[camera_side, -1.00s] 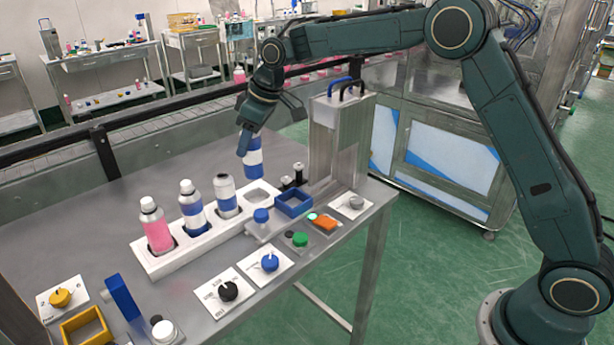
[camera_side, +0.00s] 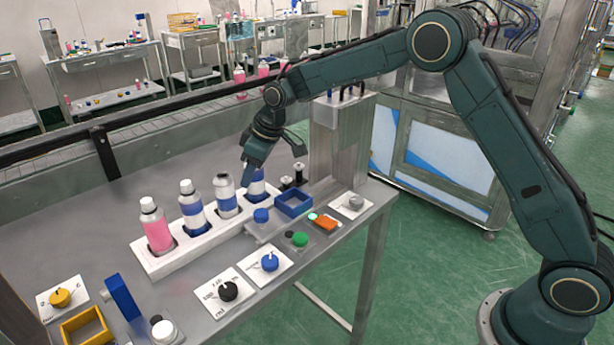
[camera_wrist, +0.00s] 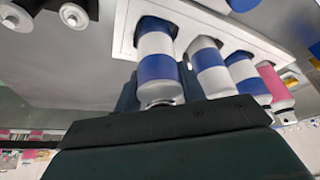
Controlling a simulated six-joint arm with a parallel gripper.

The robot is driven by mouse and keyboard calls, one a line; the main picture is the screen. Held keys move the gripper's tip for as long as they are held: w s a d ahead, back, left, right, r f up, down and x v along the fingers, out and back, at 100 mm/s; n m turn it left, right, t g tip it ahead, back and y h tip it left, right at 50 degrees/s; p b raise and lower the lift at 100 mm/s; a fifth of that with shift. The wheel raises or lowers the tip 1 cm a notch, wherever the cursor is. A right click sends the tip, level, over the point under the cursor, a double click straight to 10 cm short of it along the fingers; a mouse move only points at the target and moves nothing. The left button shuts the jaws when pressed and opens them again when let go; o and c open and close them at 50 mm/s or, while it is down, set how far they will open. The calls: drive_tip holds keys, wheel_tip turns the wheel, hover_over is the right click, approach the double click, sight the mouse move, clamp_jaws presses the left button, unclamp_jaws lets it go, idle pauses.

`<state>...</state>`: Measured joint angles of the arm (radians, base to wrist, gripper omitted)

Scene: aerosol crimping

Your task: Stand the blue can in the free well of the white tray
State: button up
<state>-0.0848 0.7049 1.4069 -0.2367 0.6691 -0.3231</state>
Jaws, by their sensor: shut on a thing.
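My gripper (camera_side: 259,168) is shut on the blue can (camera_side: 257,187), a white can with blue bands, near its top. The can is upright at the right-end well of the white tray (camera_side: 190,254), and its lower end looks to be inside or right at the well. I cannot tell whether it touches the bottom. In the wrist view the held can (camera_wrist: 157,62) is closest, its far end at the tray (camera_wrist: 124,30). The tray's other wells hold two blue-and-white cans (camera_side: 193,212) (camera_side: 226,199) and a pink bottle (camera_side: 157,230).
Two black posts (camera_side: 299,174) and a metal column (camera_side: 338,140) rise behind. Dial plates (camera_side: 229,291) lie in front of the tray.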

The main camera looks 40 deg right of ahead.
drive_tip(key=shift+f, duration=0.2)
drive_tip(key=o, duration=1.2)
drive_tip(key=shift+c, duration=0.2)
drive_tip(key=v, duration=1.2)
drive_tip(key=shift+r, duration=0.15)
